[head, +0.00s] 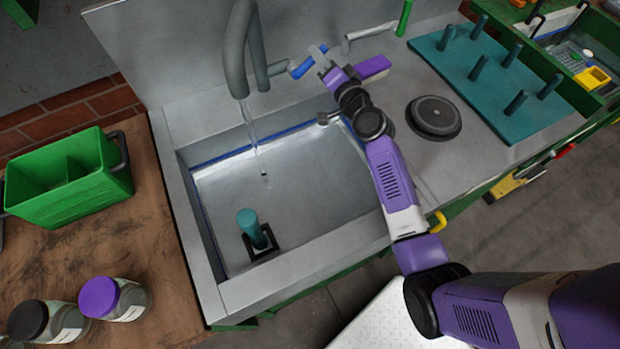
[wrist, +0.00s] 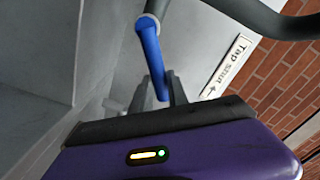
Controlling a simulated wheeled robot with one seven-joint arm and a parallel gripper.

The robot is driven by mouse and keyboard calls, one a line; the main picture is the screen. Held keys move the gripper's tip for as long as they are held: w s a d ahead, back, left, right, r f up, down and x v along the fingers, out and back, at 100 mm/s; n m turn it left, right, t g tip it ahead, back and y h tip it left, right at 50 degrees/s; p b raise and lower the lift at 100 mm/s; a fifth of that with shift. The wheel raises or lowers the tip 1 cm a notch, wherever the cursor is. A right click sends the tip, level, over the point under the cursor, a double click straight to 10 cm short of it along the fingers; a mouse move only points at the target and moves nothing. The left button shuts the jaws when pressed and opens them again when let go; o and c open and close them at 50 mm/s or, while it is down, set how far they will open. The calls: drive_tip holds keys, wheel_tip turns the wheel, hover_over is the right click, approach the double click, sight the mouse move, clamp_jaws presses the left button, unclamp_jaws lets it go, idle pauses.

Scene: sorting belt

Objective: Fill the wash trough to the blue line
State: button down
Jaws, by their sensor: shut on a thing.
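The wash trough (head: 211,221) is a grey steel basin with a blue line (head: 228,153) along its inner wall. A grey curved tap (head: 236,50) stands at its back edge, and a thin stream of water (head: 252,130) falls from it into the trough. Water seems to cover the trough floor, below the blue line. A teal standpipe (head: 252,229) stands upright in a dark square base in the trough. My gripper (head: 318,60) is shut on the blue tap lever (head: 302,68). The blue lever (wrist: 151,55) runs between the fingers in the wrist view.
A second lever with a green end (head: 403,18) is right of my gripper. A round black disc (head: 434,116) and a teal peg board (head: 480,70) lie on the right worktop. A green bin (head: 70,180) and two jars stand left.

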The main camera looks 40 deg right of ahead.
drive_tip(key=shift+w+a+r+n, duration=0.15)
drive_tip(key=shift+a+n, duration=0.4)
drive_tip(key=shift+n, duration=0.25)
drive_tip(key=shift+w+a+r+n, duration=0.1)
drive_tip(key=shift+a+r+n, duration=0.25)
drive_tip(key=shift+n, duration=0.4)
drive_tip(key=shift+w+a+r+n, duration=0.1)
drive_tip(key=shift+a+r+n, duration=0.2)
drive_tip(key=shift+n, duration=0.45)
drive_tip(key=shift+a+r+n, duration=0.1)
drive_tip(key=shift+a+n, duration=0.2)
drive_tip(key=shift+n, duration=0.2)
drive_tip(key=shift+d, duration=0.1)
idle(5.1)
